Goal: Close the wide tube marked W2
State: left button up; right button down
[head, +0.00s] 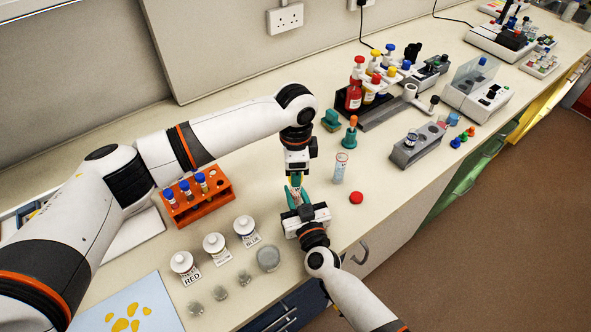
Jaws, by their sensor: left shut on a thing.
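A clear wide tube (340,169) with red marking stands upright on the bench, its top apparently uncapped. The marking is too small to read. A red cap (356,198) lies on the bench just in front and to the right of it. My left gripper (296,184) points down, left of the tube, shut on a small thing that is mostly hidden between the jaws. My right gripper (297,197) comes from the front with teal fingers just below the left one. The fingers overlap in view, so I cannot tell whether the right one is open.
An orange rack (203,205) with blue-capped tubes stands left. White-capped bottles (184,264) labelled RED and BLUE stand front left, near a grey round lid (268,258). A grey rack (417,147) and a red bottle (353,97) stand right and behind. Bench is clear right of the cap.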

pick_arm(q)
jog(key=o, duration=1.1)
jog(key=shift+r, duration=0.1)
jog(key=shift+r, duration=2.2)
jog(key=shift+c, duration=0.3)
jog(key=n, duration=0.2)
jog(key=r+n, duration=0.1)
jog(key=n, duration=0.2)
jog(key=shift+d+r+n, duration=0.1)
jog(key=shift+r+n, duration=0.2)
jog(key=shift+r, duration=0.1)
jog(key=n, duration=0.1)
jog(key=r+n, duration=0.1)
jog(key=n, duration=0.3)
jog(key=shift+r, duration=0.35)
